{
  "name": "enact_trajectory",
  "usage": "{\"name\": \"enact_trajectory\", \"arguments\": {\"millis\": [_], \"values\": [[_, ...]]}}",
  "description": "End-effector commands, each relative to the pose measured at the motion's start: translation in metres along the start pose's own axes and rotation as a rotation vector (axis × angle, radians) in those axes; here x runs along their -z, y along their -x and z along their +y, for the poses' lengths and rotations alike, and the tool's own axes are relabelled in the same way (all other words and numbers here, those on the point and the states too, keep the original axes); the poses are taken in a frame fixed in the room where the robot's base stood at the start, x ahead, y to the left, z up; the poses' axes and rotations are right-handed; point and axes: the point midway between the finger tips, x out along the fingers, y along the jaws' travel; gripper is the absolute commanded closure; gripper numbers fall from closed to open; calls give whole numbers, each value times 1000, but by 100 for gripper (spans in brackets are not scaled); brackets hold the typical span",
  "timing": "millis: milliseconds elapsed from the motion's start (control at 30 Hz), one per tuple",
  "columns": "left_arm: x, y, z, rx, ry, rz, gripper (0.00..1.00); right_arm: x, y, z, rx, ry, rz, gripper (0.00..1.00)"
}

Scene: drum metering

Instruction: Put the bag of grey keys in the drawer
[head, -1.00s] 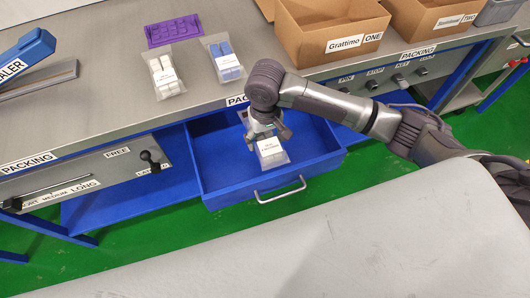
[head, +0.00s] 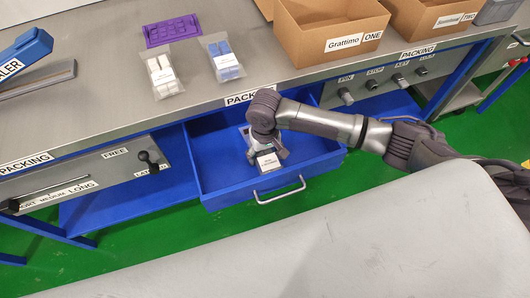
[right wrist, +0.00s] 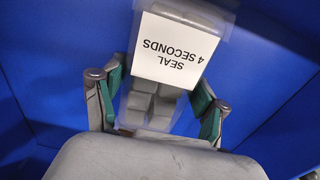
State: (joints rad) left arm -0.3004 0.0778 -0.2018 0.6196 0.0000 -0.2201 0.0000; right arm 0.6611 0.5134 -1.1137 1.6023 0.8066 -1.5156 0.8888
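The bag of grey keys (head: 268,161) is clear, with a white label, and sits low inside the open blue drawer (head: 219,188). My right gripper (head: 264,152) is down in the drawer at the bag. In the right wrist view, the bag (right wrist: 155,105) shows grey blocks and a label reading "SEAL 4 SECONDS". Whether the bag touches the drawer floor is hard to tell. My left gripper is not in view.
Bags of white keys (head: 163,76) and blue keys (head: 223,60) lie on the grey bench, near a purple tray (head: 172,30). Cardboard boxes (head: 335,50) stand at the back right. The drawer's handle (head: 279,190) faces a grey surface (head: 330,240) in front.

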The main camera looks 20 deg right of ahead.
Motion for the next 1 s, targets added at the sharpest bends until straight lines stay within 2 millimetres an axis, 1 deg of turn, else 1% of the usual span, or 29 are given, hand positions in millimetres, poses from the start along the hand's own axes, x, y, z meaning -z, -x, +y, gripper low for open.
{"name": "enact_trajectory", "arguments": {"millis": [33,133,167,467,567,667,1000], "values": [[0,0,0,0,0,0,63,0,0,0,0,0,-1,21],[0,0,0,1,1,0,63,0,0,0,0,0,0,4],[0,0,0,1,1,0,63,0,0,0,0,0,0,3],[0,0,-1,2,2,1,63,0,0,0,0,0,0,3],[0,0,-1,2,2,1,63,0,6,0,1,1,2,3],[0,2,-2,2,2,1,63,1,19,0,1,1,2,3],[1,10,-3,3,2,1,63,1,90,0,2,1,3,3]]}}
